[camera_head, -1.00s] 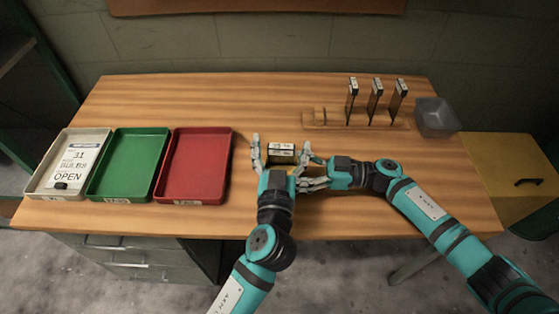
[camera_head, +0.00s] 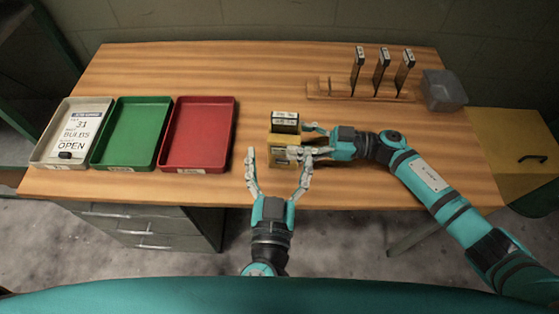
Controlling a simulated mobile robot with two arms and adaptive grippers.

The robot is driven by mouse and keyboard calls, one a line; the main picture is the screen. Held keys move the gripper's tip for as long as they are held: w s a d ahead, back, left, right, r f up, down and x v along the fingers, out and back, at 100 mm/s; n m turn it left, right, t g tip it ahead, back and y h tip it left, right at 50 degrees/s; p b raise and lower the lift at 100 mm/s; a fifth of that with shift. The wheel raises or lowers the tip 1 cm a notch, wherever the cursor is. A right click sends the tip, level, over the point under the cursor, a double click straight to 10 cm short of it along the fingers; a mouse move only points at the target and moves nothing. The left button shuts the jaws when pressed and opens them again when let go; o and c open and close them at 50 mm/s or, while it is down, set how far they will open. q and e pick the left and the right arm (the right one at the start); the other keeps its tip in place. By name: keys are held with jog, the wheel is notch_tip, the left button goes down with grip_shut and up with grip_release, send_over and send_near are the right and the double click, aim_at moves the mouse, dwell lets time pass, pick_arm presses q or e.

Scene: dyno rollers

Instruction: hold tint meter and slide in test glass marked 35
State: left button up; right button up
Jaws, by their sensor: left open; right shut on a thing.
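The yellow tint meter (camera_head: 279,140) stands on the table near its front middle. A dark test glass (camera_head: 286,125) with white label strips stands upright in its top; the number is too small to read. My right gripper (camera_head: 304,141) is shut on the meter from the right side. My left gripper (camera_head: 278,160) is open and empty in front of the meter, fingers pointing toward it. Three other test glasses (camera_head: 381,70) stand upright in a wooden rack (camera_head: 345,93) at the back right.
A white tray (camera_head: 54,150) with a printed card and a small dark object, an empty green tray (camera_head: 132,132) and an empty red tray (camera_head: 199,132) lie at the left. A grey bin (camera_head: 443,92) stands right of the rack.

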jog(key=o, duration=1)
